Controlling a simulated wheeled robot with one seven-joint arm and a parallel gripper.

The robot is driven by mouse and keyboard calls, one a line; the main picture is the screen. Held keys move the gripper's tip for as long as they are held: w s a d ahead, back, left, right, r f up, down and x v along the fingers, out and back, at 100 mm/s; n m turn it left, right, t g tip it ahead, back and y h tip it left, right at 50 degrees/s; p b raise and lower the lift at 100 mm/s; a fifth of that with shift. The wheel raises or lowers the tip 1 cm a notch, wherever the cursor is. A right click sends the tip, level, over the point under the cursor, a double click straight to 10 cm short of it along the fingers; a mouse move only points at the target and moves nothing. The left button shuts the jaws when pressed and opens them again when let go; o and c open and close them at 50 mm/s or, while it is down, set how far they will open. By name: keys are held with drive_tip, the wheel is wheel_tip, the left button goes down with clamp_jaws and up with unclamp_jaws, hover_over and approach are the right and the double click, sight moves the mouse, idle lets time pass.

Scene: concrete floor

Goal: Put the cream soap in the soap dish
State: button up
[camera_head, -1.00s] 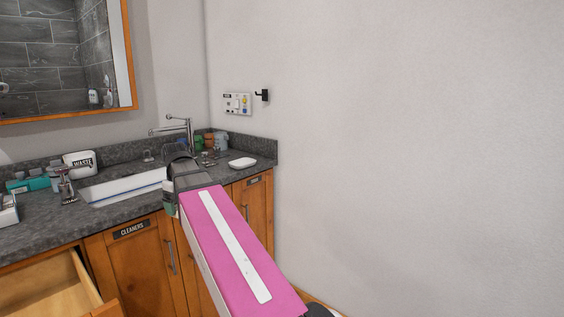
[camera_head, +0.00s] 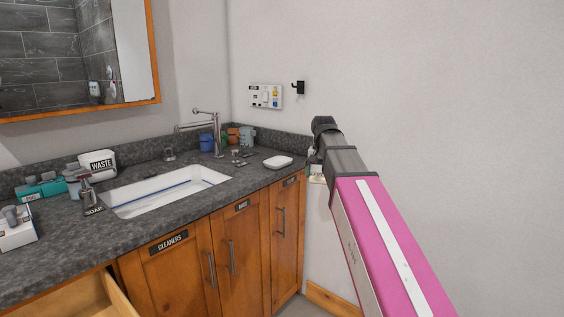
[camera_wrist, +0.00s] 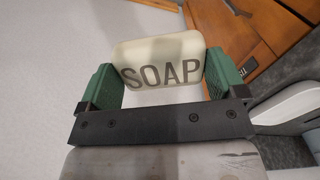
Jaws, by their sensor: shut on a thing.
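The cream soap (camera_wrist: 160,62), a rounded bar marked SOAP, is held between the two green fingers of my gripper (camera_wrist: 162,85) in the wrist view. In the head view my gripper (camera_head: 316,168) is mostly hidden behind my wrist, off the right end of the counter, and a small cream part of the soap (camera_head: 317,177) shows below it. A small white dish, which looks like the soap dish (camera_head: 278,162), lies on the counter's right end, to the left of my gripper and apart from it. It looks empty.
The dark stone counter (camera_head: 140,208) holds a sink (camera_head: 160,192), a tap (camera_head: 218,130) and several cups at the back corner. A soap dispenser (camera_head: 88,196) and a waste box (camera_head: 98,163) stand at left. An open drawer (camera_head: 80,300) juts out at lower left.

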drive_tip(key=w+a+r+m, duration=0.3)
drive_tip(key=a+r+m, duration=0.1)
drive_tip(key=a+m, duration=0.4)
drive_tip(key=w+a+r+m, duration=0.4)
drive_tip(key=a+m, duration=0.3)
drive_tip(key=a, duration=0.2)
drive_tip(key=w+a+r+m, duration=0.3)
drive_tip(key=a+r+m, duration=0.1)
drive_tip(key=a+m, duration=0.4)
hover_over(278, 163)
wheel_tip(278, 163, down, 7)
drive_tip(key=shift+s+a+r, duration=0.1)
drive_tip(key=shift+r, duration=0.05)
drive_tip(key=shift+f, duration=2)
drive_tip(key=shift+f, duration=0.1)
drive_tip(key=o, duration=0.6)
drive_tip(key=shift+o, duration=0.5)
wheel_tip(278, 163, up, 12)
